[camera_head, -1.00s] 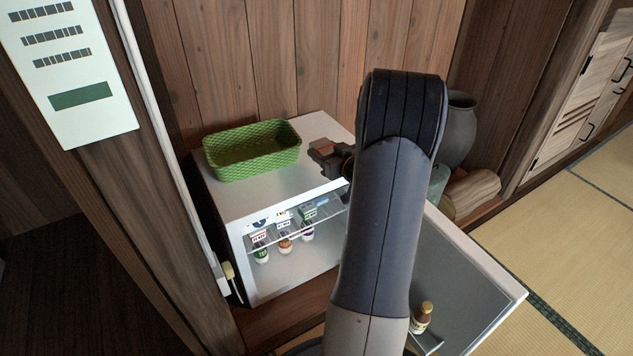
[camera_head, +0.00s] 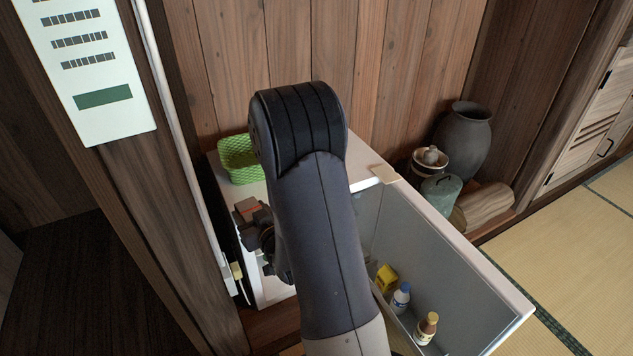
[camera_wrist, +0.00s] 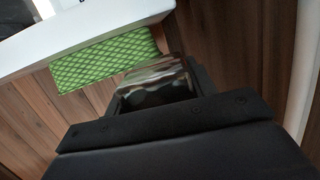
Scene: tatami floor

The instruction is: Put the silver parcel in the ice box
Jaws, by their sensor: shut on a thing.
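The ice box is a small white fridge (camera_head: 362,170) with its door (camera_head: 455,265) open to the right. My arm hides most of its front and opening. My gripper (camera_head: 252,217) is near the left front of the ice box, and its fingertips are hard to make out in the head view. In the wrist view my gripper (camera_wrist: 152,92) is shut on a shiny, silvery thing, which looks like the silver parcel (camera_wrist: 155,80). The parcel cannot be made out in the head view.
Bottles (camera_head: 427,328) and a yellow item (camera_head: 386,277) sit in the door shelf. A wooden post (camera_head: 165,190) stands close at left. Pots (camera_head: 464,140) stand behind the door.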

